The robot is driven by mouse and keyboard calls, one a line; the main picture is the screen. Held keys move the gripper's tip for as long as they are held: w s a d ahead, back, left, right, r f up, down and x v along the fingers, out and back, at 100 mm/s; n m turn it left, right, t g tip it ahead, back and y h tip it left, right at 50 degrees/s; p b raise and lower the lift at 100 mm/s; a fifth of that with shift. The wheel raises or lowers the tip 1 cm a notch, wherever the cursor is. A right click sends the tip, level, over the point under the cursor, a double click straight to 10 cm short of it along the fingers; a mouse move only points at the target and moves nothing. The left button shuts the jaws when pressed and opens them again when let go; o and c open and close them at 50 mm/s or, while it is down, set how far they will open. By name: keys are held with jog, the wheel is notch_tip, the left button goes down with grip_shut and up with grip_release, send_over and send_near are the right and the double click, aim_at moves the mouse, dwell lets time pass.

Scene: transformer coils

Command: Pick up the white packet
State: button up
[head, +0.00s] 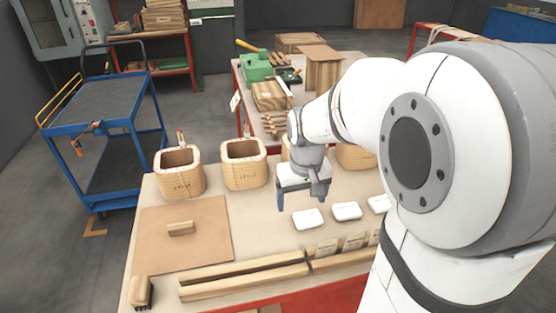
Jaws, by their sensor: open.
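Three white packets lie in a row on the near table: a left one (308,220), a middle one (347,211) and a right one (379,204). My arm partly covers the right one. My gripper (304,203) points down with its two blue fingers spread, nothing seen between them. It is just behind and above the left packet in the picture. I cannot tell its exact height above the table.
Wooden coil boxes (179,173) stand along the table's back. A brown board (183,235) with a small wooden block (181,229) lies at left. Wooden bars (243,277) and a brush (141,292) lie in front. A blue cart (104,92) stands left.

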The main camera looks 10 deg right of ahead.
aim_at(308, 215)
jog(key=o, duration=0.3)
jog(key=shift+g, duration=0.5)
jog(key=w+d+f, duration=0.4)
jog(key=w+f, duration=0.1)
jog(key=w+d+f, duration=0.2)
jog(key=shift+w+f, duration=0.25)
jog(key=shift+w, duration=0.1)
jog(key=f, duration=0.8)
jog(key=shift+a, duration=0.35)
